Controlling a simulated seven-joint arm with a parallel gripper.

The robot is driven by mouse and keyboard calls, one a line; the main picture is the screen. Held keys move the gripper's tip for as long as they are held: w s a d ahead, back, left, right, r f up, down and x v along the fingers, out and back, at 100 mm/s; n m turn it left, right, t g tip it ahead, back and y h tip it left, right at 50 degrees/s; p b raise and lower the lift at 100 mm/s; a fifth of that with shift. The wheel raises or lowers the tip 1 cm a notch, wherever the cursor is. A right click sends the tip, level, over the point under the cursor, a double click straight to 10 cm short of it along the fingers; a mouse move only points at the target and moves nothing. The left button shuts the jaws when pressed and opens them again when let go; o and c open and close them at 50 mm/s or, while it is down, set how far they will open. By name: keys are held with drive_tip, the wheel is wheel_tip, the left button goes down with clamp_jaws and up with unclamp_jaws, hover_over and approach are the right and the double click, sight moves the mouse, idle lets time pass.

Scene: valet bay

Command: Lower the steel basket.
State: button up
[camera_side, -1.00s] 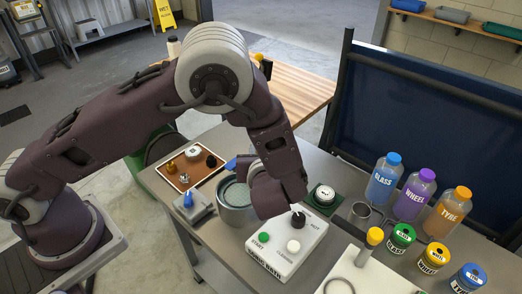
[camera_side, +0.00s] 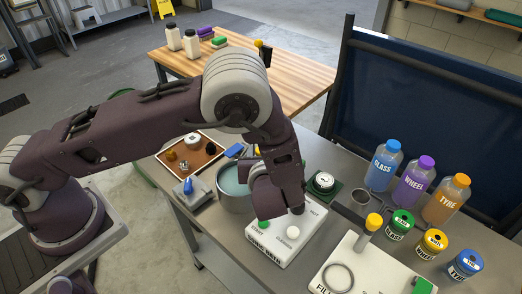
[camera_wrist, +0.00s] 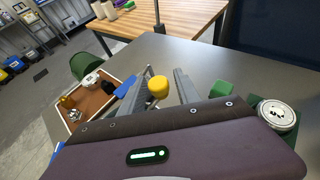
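I cannot make out the steel basket in either view. A steel pot (camera_side: 222,200) of bluish liquid stands beside my gripper, partly behind it in the side view. My gripper (camera_wrist: 166,84) points down; its fingertips are hidden in the side view. In the wrist view its two grey fingers stand apart, with a yellow knob (camera_wrist: 158,88) showing between them. I cannot tell whether they touch it. A bit of yellow also shows behind the wrist in the side view (camera_side: 257,150).
A white control panel (camera_side: 268,249) with buttons is just in front of my gripper. A round dial (camera_side: 323,181) is to its right, a brown tray (camera_side: 207,153) to its left. Bottles (camera_side: 415,182) and lidded jars (camera_side: 432,242) stand at right. A thin post (camera_wrist: 157,12) rises behind.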

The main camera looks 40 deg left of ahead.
drive_tip(key=shift+a+r, duration=0.2)
drive_tip(key=shift+r, duration=0.4)
wheel_tip(320, 180, up, 4)
drive_tip(key=shift+f, duration=0.1)
drive_tip(key=v, duration=0.7)
drive_tip(key=s+a+r+n+g+h, duration=0.2)
drive_tip(key=s+a+r+n, duration=0.3)
drive_tip(key=s+n, duration=0.3)
drive_tip(key=s+a+r+n+g+h, duration=0.2)
drive_tip(key=s+a+r+n+g, duration=0.3)
drive_tip(key=s+r+n, duration=0.3)
drive_tip(key=shift+a+n+h, duration=0.4)
drive_tip(key=shift+a+n, duration=0.15)
drive_tip(key=shift+n, duration=0.45)
